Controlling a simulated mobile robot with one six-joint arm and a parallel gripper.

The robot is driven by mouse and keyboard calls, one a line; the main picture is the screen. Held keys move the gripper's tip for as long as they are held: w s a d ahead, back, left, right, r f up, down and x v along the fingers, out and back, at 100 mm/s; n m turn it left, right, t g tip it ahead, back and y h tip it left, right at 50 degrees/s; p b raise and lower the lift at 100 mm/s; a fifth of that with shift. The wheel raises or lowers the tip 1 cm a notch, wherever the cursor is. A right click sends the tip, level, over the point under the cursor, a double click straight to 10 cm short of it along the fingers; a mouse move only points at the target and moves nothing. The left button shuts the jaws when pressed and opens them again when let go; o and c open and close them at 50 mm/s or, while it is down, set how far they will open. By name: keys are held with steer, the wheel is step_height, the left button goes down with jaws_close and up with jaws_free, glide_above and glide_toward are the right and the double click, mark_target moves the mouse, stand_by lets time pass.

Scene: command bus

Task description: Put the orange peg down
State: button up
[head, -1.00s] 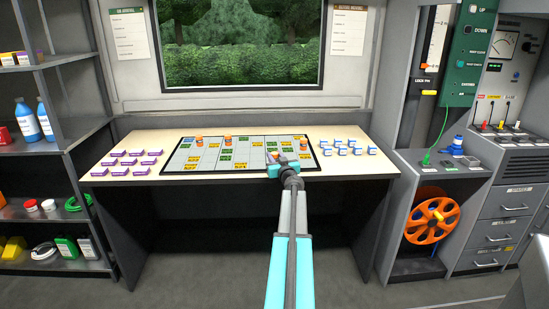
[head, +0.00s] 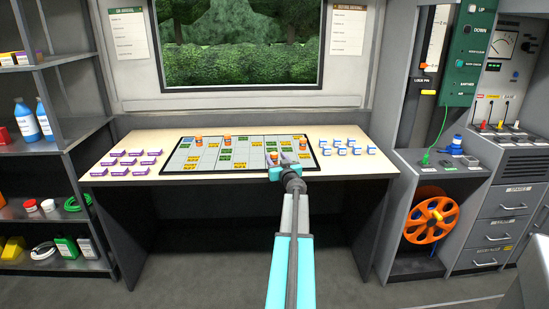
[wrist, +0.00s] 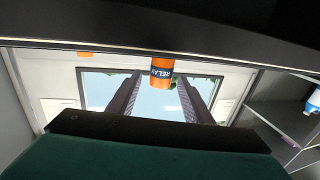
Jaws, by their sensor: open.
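An orange peg with a dark label band (wrist: 161,72) shows between the two dark fingers of my gripper (wrist: 160,88) in the wrist view, which is upside down. The fingers are spread, with a gap on either side of the peg. The peg appears to stand on the board; its exact cell is hidden. In the head view my gripper (head: 282,161) is low over the front right part of the gridded board (head: 210,164), and a bit of orange shows at its left side.
Other orange pegs (head: 199,139) (head: 228,139) stand on the board's back part. Purple blocks (head: 125,162) lie left of the board and blue-and-white blocks (head: 347,147) lie right. A window wall (head: 240,103) rises behind the desk.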

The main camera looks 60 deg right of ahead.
steer(key=v, duration=0.9)
steer(key=shift+s+a+p, duration=0.15)
steer(key=shift+p, duration=0.25)
stand_by(0.6)
